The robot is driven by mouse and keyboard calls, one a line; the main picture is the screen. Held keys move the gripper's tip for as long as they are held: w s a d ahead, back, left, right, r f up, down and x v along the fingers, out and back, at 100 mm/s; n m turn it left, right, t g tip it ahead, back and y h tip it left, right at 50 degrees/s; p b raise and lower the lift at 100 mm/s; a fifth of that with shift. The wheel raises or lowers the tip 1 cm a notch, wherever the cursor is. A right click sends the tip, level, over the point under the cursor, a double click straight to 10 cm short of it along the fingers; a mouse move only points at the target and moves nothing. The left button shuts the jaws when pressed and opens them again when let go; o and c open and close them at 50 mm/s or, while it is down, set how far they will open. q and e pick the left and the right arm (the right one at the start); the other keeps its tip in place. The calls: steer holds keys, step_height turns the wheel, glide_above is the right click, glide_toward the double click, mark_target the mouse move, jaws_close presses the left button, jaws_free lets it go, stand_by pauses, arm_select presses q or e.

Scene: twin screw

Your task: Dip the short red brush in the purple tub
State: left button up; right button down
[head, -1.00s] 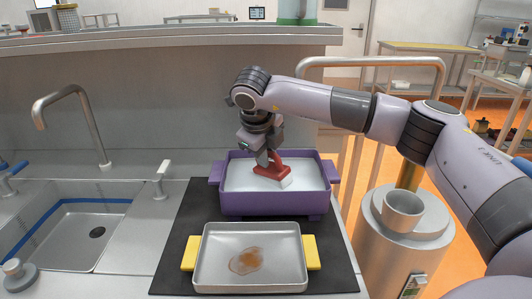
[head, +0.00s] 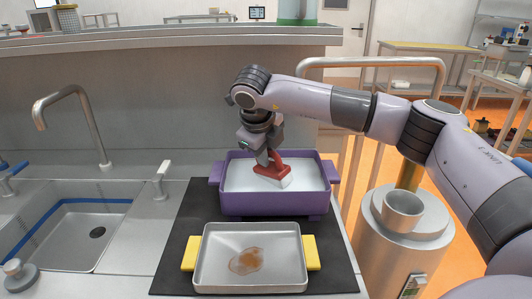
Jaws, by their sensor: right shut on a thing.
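The purple tub (head: 273,204) stands on a black mat and holds a white, smooth content. The short red brush (head: 272,170) is over the inside of the tub, with its pale bristles (head: 286,183) pointing down at the white surface. I cannot tell how far the bristles are in it. My right gripper (head: 268,158) is shut on the brush's red handle from above. My left gripper does not show.
A metal tray (head: 215,282) with yellow handles and a brown stain stands in front of the tub on the black mat (head: 186,222). A sink (head: 68,245) with a tap (head: 92,125) is at left. A metal cup (head: 403,211) stands on a round pedestal at right.

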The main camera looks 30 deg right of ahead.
step_height(320, 180, up, 6)
steer(key=p, duration=0.3)
steer(key=shift+f, duration=0.25)
steer(key=shift+r+p, duration=0.45)
steer(key=shift+r, duration=0.8)
steer(key=shift+r, duration=1.95)
